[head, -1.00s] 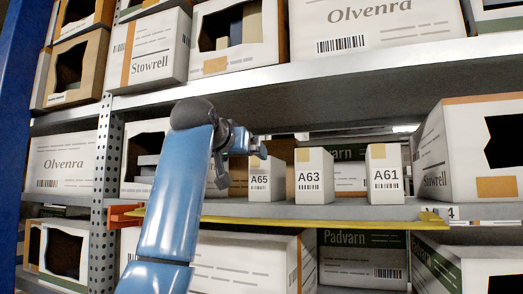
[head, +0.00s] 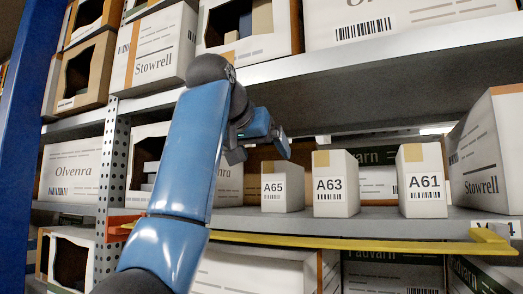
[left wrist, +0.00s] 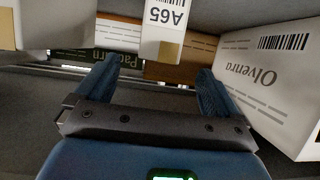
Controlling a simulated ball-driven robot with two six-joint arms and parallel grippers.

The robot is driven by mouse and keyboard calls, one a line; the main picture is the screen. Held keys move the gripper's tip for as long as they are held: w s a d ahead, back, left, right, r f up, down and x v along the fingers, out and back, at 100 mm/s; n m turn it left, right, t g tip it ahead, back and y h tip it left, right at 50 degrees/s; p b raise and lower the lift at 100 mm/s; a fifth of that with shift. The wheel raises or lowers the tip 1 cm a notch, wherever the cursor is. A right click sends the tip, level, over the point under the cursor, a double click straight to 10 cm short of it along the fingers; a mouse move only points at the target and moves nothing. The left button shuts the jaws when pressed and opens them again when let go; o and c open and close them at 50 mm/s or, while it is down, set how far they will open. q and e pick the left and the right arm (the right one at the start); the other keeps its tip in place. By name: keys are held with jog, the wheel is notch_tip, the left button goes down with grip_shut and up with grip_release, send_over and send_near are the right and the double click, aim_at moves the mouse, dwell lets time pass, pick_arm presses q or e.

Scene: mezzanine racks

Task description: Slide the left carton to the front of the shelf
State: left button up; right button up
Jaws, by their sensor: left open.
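The left carton, A65 (head: 282,188), is a small white box with a tan strip and barcode, upright on the middle shelf (head: 400,226). Cartons A63 (head: 336,186) and A61 (head: 422,182) stand to its right in a row. My left gripper (head: 282,143) is open and empty, just above A65's top in the head view. In the left wrist view A65 (left wrist: 163,30) appears upside down beyond and between the two open fingers (left wrist: 157,75), with no contact visible. My right gripper is not in view.
A yellow rail (head: 350,243) runs along the shelf front, with an orange bracket (head: 120,226) at its left. A large Stowrell box (head: 485,160) stands on the right. An Olvenra box (left wrist: 265,80) is close in the left wrist view. The shelf above limits headroom.

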aim_at(273, 167)
pick_arm(q)
jog(key=p+x, duration=0.3)
jog(key=x, duration=0.5)
jog(key=shift+w+d+p, duration=0.15)
jog(key=shift+w+p, duration=0.2)
jog(key=shift+p, duration=0.05)
jog(key=shift+p+x, duration=0.35)
jog(key=shift+x, duration=0.5)
jog(key=shift+f, duration=0.1)
jog(key=c, duration=1.3)
